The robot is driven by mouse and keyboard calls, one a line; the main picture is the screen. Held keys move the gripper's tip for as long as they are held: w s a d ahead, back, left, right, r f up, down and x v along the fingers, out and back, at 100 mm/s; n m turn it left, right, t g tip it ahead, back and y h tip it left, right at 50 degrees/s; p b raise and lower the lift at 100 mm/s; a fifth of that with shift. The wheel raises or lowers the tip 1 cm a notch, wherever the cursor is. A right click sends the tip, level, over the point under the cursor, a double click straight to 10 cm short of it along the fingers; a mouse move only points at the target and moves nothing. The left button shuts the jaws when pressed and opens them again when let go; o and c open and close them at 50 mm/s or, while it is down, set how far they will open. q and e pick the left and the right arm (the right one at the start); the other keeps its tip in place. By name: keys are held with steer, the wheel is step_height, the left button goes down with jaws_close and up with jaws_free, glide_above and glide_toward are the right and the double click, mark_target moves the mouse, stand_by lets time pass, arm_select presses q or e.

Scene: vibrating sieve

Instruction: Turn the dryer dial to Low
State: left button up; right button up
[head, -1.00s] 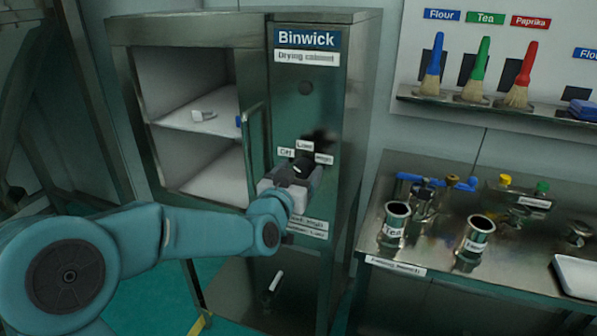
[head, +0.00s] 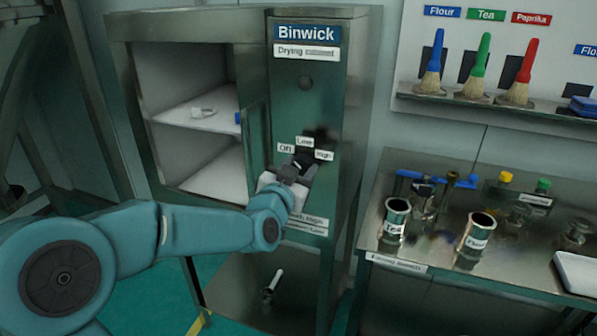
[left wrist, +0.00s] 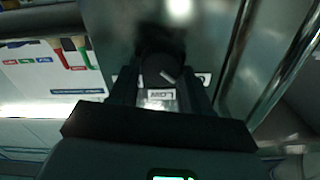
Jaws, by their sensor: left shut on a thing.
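The dryer dial (head: 304,158) is a dark knob on the front of the drying cabinet, with labels Off (head: 286,148), Low (head: 305,141) and High (head: 323,155) around it. My left gripper (head: 297,167) is at the dial and partly covers it. In the left wrist view, which is upside down, the dial (left wrist: 158,68) sits between my two fingers and they are shut on it. Its white pointer mark slants toward the lower right there, between the Low label (left wrist: 161,95) and the label at the right. My right gripper is not in view.
The drying cabinet (head: 350,110) has an open compartment at its left, with a small white item (head: 203,112) on the shelf. Its door (head: 256,140) stands beside the dial panel. A metal bench (head: 400,255) with labelled cups and a brush rack (head: 500,104) are at the right.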

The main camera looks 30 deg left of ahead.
arm_select(q)
steer(key=m, duration=0.4)
steer(key=shift+d+m, duration=0.1)
steer(key=shift+m, duration=0.2)
steer(key=m, duration=0.4)
steer(key=shift+f+m, duration=0.1)
steer(key=shift+m, duration=0.2)
steer(key=o, duration=1)
steer(key=shift+w, duration=0.1)
steer(key=b+v, duration=0.1)
steer(key=v, duration=1.5)
steer(key=shift+s+f, duration=0.1)
steer(key=shift+s, duration=0.15)
